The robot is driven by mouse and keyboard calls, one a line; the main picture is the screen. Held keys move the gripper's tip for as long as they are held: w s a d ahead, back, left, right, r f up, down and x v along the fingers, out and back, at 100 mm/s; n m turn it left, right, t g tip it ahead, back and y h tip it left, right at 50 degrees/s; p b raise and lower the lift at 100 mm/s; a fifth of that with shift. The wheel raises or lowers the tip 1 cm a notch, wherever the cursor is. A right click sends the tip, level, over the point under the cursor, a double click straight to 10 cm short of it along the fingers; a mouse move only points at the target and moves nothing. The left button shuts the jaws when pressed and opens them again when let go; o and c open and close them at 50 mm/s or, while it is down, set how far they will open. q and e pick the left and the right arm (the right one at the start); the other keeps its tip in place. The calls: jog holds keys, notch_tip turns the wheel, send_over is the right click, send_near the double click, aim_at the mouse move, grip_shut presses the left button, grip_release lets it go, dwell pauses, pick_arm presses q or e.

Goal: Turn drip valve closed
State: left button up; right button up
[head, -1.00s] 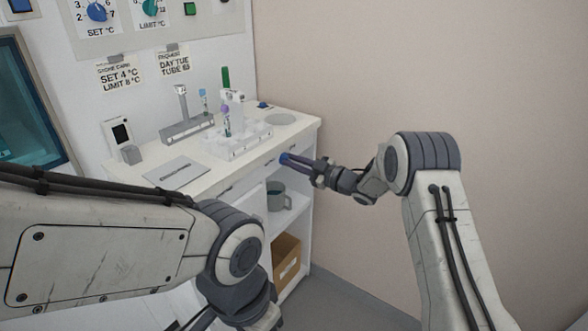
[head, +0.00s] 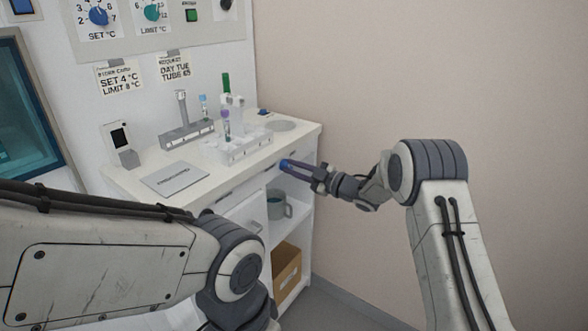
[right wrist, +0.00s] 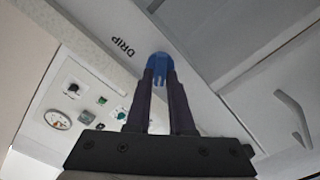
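The drip valve is a blue knob (right wrist: 160,66) with a raised grip, set in the white cabinet face beside the word DRIP in the right wrist view. In the head view the valve (head: 284,164) shows as a small blue spot on the front edge of the counter. My right gripper (right wrist: 160,76) has its two dark fingers on either side of the blue grip, close together and apparently holding it. In the head view the right gripper (head: 291,166) reaches the valve from the right. My left arm fills the lower left; its gripper is out of view.
On the counter (head: 140,179) stand a white tube rack (head: 236,150), a grey stand (head: 187,134) and a flat grey plate (head: 174,179). Below are a grey mug (head: 278,207) on a shelf and a cardboard box (head: 287,272). A bare wall is at the right.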

jog(key=shift+o, duration=1.2)
jog(key=v, duration=1)
jog(key=shift+s+d, duration=0.15)
jog(key=shift+d, duration=0.1)
